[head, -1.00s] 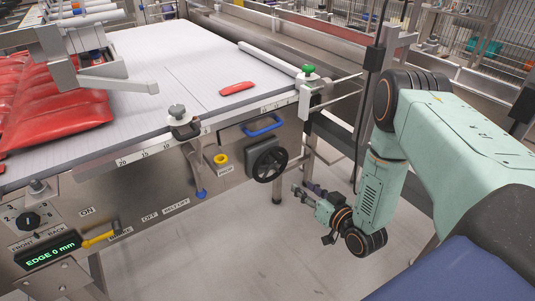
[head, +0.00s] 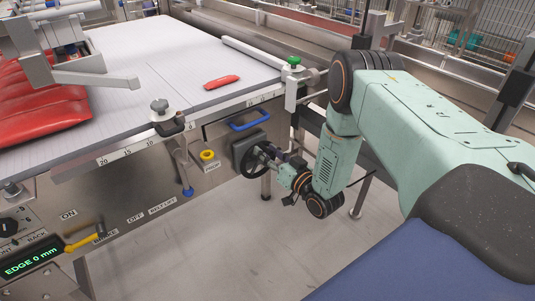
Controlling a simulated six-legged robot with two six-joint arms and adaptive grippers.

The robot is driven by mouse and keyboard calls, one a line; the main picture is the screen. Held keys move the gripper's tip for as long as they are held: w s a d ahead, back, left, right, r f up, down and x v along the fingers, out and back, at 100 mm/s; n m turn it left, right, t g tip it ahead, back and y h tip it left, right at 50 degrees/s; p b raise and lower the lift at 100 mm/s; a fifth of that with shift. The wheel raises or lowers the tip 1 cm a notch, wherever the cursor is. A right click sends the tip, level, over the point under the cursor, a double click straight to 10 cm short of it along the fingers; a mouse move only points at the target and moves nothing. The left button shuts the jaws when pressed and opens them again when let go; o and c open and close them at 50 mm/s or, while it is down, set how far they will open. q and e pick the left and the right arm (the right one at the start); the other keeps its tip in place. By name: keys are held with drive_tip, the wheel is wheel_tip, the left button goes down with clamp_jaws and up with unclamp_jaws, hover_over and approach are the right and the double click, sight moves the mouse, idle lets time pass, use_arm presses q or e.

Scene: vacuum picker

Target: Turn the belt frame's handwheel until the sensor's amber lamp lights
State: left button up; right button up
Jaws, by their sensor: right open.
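The black handwheel (head: 250,163) sits on a grey box on the front of the belt frame (head: 217,185). My right gripper (head: 271,157) is open at the wheel's right side. Its fingers overlap the rim in the picture and hide part of it; I cannot tell whether they touch it. I cannot make out the sensor's amber lamp for certain. A green display (head: 32,258) at lower left reads "EDGE 0 mm". My left gripper is not in view.
A green-topped clamp post (head: 293,90) stands at the belt corner. A red packet (head: 221,82) lies on the white belt (head: 150,62). Open floor (head: 235,240) lies below.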

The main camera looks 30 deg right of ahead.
drive_tip(key=shift+w+d, duration=0.1)
drive_tip(key=shift+w, duration=0.1)
drive_tip(key=shift+c, duration=0.2)
clamp_jaws()
idle(0.4)
